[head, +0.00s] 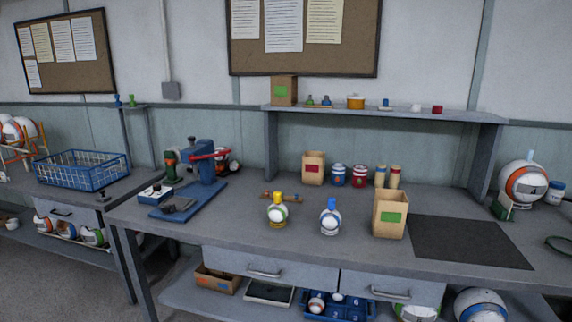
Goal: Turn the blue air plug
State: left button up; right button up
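A small blue piece (327,101) also sits on the raised shelf beside a green one (310,101); I cannot tell whether these are plugs too. Neither of my grippers is in view.
A blue press with a red lever (207,160) stands at the bench's left. An open box with a green label (389,214) is right of the balls, beside a dark mat (468,242). Cans and another box (314,168) stand behind. The bench front (230,226) is clear.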

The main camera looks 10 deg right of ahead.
aim_at(331, 200)
jog(key=z, duration=0.15)
jog(key=i, duration=0.9)
jog(key=z, duration=0.55)
